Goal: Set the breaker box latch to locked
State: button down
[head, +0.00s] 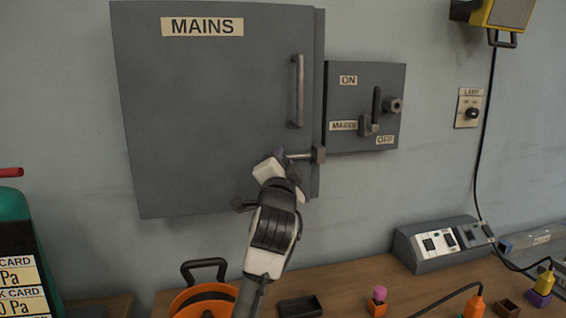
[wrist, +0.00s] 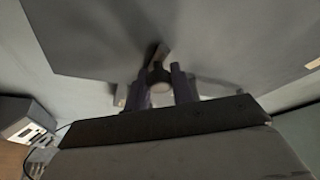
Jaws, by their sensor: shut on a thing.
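The grey breaker box (head: 190,100) labelled MAINS hangs on the wall with its door closed. Its latch (head: 302,156) is a short metal bar at the door's lower right edge. It lies about level, running left from a dark block at the edge. My gripper (head: 281,157) is at the bar's left end, in front of the door, and partly hides that end. In the wrist view my gripper (wrist: 160,85) has its two dark fingers on either side of the latch's rounded end (wrist: 158,73), shut on it. The rest of the latch is hard to make out there.
A vertical door handle (head: 297,90) sticks out above the latch. A smaller switch box (head: 365,80) with ON and OFF labels and a lever stands close on the right. Below is a wooden bench with an orange bucket (head: 205,300) and a sloped switch panel (head: 440,243).

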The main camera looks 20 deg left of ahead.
aim_at(299, 154)
jog(key=shift+w+d, duration=0.5)
jog(key=shift+d, duration=0.25)
jog(key=shift+w+d, duration=0.5)
jog(key=shift+d, duration=0.25)
jog(key=shift+a+r, duration=0.1)
jog(key=c, duration=1.6)
grip_release()
jog(key=o, duration=0.4)
jog(key=shift+w, duration=0.1)
jog(key=shift+s+f, duration=0.2)
